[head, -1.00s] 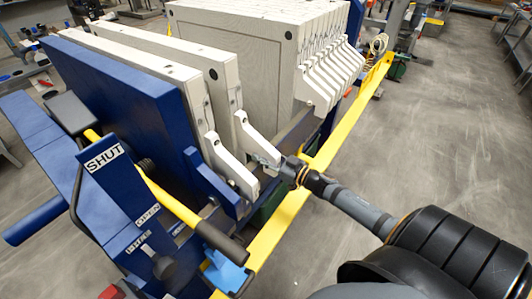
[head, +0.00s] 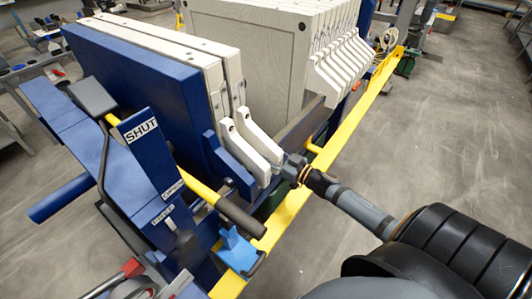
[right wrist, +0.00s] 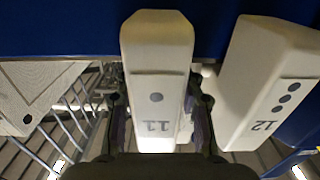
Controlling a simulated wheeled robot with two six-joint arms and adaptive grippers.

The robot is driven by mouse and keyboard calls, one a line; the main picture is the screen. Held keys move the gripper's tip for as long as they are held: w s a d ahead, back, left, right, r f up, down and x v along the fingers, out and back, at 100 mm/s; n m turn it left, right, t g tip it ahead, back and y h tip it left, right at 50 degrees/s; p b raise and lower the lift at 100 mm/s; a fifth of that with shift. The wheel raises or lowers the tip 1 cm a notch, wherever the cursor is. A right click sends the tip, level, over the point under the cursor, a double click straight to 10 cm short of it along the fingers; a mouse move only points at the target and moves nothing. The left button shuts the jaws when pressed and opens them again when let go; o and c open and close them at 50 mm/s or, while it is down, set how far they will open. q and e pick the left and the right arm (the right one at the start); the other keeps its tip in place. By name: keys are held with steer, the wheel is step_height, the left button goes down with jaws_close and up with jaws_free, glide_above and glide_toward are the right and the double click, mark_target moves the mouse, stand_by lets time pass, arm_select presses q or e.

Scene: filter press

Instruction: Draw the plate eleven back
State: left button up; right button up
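Plate eleven (head: 232,80) is a pale plate hanging just in front of plate twelve (head: 211,82), with only a narrow gap between them. Its handle, marked 11 (right wrist: 157,97), fills the middle of the right wrist view. The handle marked 12 (right wrist: 268,92) is to its right there. My right gripper (head: 290,167) is at the end of plate eleven's handle. Its two fingers (right wrist: 160,122) stand on either side of the handle; whether both press on it is hard to tell. My left gripper is not in view.
A blue end plate (head: 145,90) stands behind plate twelve. The pack of pale plates (head: 247,55) is farther off, across a wide gap. A yellow rail (head: 345,130) runs along the press. A yellow lever (head: 205,190) and a SHUT sign (head: 142,131) are at the near left.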

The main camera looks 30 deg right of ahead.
mark_target(280, 162)
steer(key=v, duration=1)
steer(key=shift+s+f, duration=0.15)
steer(key=shift+s, duration=0.1)
steer(key=shift+s+d, duration=0.4)
steer(key=shift+s, duration=0.2)
